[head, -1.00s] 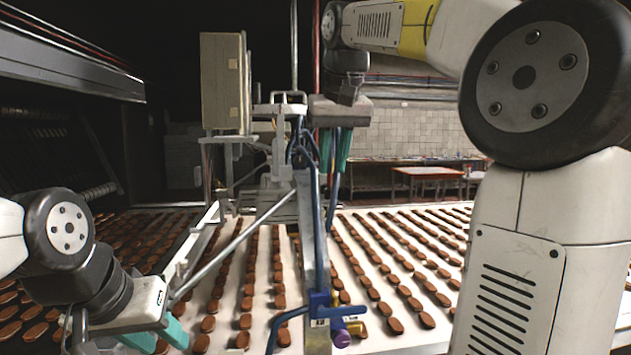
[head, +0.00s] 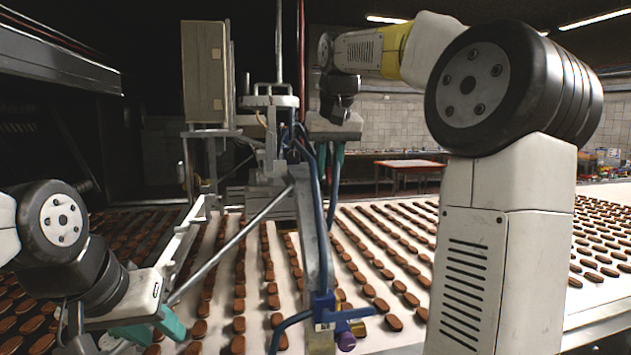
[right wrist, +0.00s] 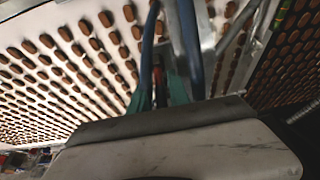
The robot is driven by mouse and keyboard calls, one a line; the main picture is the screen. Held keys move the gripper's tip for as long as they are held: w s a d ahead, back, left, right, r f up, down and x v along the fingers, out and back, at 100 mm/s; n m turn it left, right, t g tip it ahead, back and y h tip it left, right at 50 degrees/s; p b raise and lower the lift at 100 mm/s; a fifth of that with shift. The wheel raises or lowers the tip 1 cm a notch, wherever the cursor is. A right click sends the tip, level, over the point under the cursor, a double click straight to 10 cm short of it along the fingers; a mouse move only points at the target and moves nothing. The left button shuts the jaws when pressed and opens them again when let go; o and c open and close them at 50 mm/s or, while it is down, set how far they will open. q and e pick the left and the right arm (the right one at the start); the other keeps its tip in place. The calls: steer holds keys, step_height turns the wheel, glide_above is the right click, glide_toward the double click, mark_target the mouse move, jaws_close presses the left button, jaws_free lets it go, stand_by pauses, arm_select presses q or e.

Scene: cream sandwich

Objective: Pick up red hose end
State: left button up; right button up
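The red hose shows in the head view as a thin upright red line (head: 301,50) behind the machine frame. Its lower end is hidden there. In the right wrist view a small dark red piece (right wrist: 158,76) shows between the teal fingers; I cannot tell if it is the hose end. My right gripper (head: 331,160) points down behind the blue hoses, and its fingers look apart in the right wrist view (right wrist: 158,98). I cannot see it touching the red piece. My left gripper (head: 152,331) is open and empty over the conveyor at lower left.
Blue hoses (head: 333,195) and a metal arm (head: 311,225) with a blue valve (head: 324,308) stand close before my right gripper. A grey box (head: 205,72) is at left. Rows of brown biscuits cover the white conveyor (head: 352,235) below. A red table (head: 408,164) stands behind.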

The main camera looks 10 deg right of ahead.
jaws_close()
steer(key=shift+r, duration=0.1)
